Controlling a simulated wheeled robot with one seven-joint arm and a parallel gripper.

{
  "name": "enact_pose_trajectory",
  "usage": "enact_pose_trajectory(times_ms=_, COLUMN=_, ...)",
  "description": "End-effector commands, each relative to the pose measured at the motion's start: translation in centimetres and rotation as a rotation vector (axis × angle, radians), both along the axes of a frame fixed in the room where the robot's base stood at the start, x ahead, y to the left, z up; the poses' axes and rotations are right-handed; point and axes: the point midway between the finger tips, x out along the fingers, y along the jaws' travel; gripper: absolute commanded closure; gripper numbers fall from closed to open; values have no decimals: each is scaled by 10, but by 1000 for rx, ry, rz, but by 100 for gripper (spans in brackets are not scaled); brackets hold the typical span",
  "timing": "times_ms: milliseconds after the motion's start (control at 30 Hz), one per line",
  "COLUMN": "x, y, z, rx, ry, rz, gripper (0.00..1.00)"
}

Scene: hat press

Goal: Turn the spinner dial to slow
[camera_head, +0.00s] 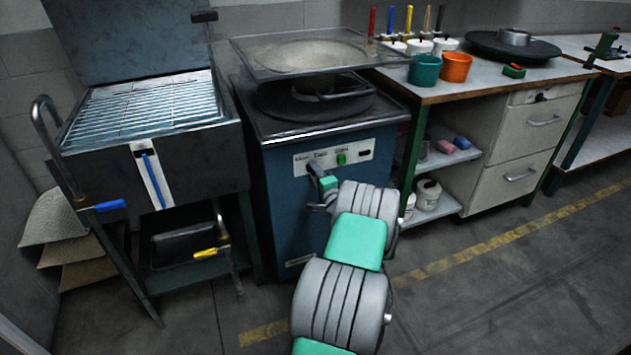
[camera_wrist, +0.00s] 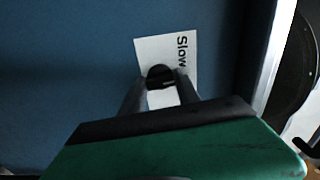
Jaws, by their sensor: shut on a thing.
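The spinner (camera_head: 270,190) is a blue cabinet with a white control panel (camera_head: 360,150) on its front. The dial (camera_wrist: 160,75) is a small dark round knob on a white label (camera_wrist: 152,50) in the wrist view. The word "Slow" shows sideways on that label, above and right of the dial. My gripper (camera_head: 316,170) is at the panel's left part; in the wrist view its two fingers (camera_wrist: 160,84) are shut on the dial, one on each side. A pale line shows on the dial's lower right, and its exact setting is hard to tell. In the head view my gripper hides the dial.
A green button (camera_head: 341,159) sits right of the dial on the panel. A clear lid (camera_head: 300,53) is over the spinner's top. A metal press stand with a blue lever (camera_head: 108,206) stands left. A bench with pots (camera_head: 425,70) stands right. The floor at right is clear.

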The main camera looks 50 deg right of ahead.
Motion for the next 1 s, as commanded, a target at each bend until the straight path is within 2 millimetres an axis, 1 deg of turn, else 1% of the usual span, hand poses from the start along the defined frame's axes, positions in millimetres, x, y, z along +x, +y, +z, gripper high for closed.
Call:
enact_pose_trajectory(times_ms=33, x=0, y=0, z=-5, rx=-41, ry=22, rz=0, gripper=100)
enact_pose_trajectory(times_ms=100, x=0, y=0, z=-5, rx=-97, ry=56, rz=0, gripper=100)
enact_pose_trajectory(times_ms=500, x=0, y=0, z=-4, rx=-388, ry=228, rz=0, gripper=100)
enact_pose_trajectory(times_ms=733, x=0, y=0, z=-3, rx=-490, ry=290, rz=0, gripper=100)
enact_pose_trajectory(times_ms=1000, x=0, y=0, z=-1, rx=-537, ry=319, rz=1, gripper=100)
